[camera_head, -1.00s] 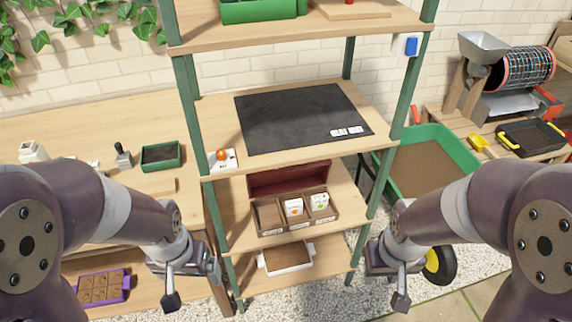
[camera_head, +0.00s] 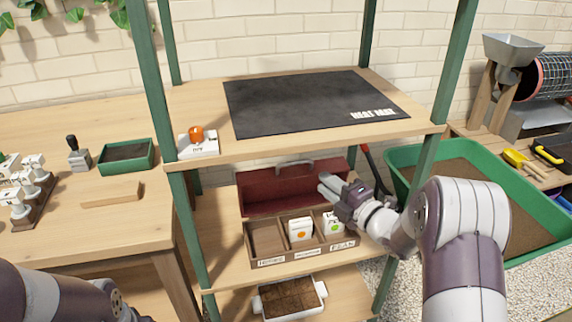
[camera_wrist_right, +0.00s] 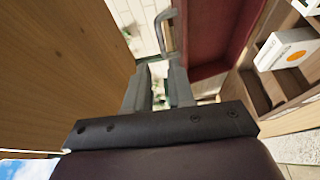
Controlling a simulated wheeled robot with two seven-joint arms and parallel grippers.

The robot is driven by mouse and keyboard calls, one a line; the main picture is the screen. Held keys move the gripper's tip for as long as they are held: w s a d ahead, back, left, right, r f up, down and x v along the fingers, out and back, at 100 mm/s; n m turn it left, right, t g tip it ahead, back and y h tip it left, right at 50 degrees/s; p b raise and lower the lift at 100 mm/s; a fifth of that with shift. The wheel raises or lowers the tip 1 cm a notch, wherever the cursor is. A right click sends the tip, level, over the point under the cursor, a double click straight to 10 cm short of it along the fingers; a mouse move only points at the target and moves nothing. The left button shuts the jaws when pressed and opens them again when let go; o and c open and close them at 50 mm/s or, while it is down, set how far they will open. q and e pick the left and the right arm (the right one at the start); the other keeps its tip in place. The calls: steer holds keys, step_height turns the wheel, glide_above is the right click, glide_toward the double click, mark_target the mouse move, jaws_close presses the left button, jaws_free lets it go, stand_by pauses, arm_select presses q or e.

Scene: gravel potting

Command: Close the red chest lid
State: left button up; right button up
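The red chest lid (camera_head: 272,190) stands raised at the back of the brown chest box (camera_head: 256,254) on the middle shelf. Its grey handle (camera_head: 295,167) is on the top edge. My right gripper (camera_head: 325,183) is in front of the lid's right part, over the box. In the right wrist view its two fingers (camera_wrist_right: 158,75) are apart with nothing between them. The handle (camera_wrist_right: 164,32) appears beyond the fingertips, and the red lid (camera_wrist_right: 208,35) is to their right. My left gripper is out of view; only part of that arm shows at lower left.
The shelf board with a black mat (camera_head: 300,105) lies above the chest. A green post (camera_head: 428,165) stands near my right arm. White seed packets (camera_head: 300,229) sit in the box's compartments. A white tray (camera_head: 262,308) is below.

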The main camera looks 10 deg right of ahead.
mark_target(297, 161)
steer(key=x, duration=0.3)
steer(key=b+x, duration=0.1)
steer(key=x, duration=0.7)
steer(key=shift+w+f+b, duration=0.1)
steer(key=shift+f+b, duration=0.2)
steer(key=shift+b, duration=0.1)
steer(key=shift+w+a, duration=0.15)
steer(key=shift+w, duration=0.3)
jaws_close()
